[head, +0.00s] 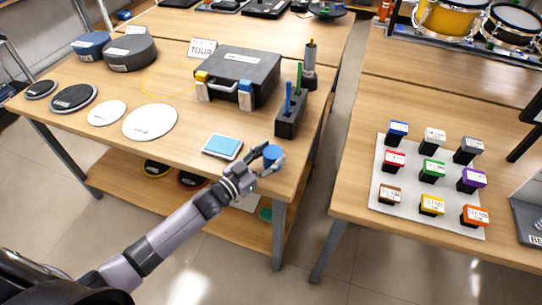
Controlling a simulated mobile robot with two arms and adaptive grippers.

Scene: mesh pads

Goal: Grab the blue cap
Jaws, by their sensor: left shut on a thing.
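The blue cap (273,152) is a small round blue piece at the front right corner of the left table. My left gripper (264,160) is shut on it, reaching in from the lower left. The fingers hide part of the cap, and I cannot tell whether it touches the tabletop. My right gripper is not in view.
A light blue pad (222,146) lies just left of the gripper. A dark holder (291,118) with upright sticks and a black case (238,75) stand behind. White discs (150,122) lie to the left. Across a floor gap, a white board (402,205) carries several coloured blocks.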

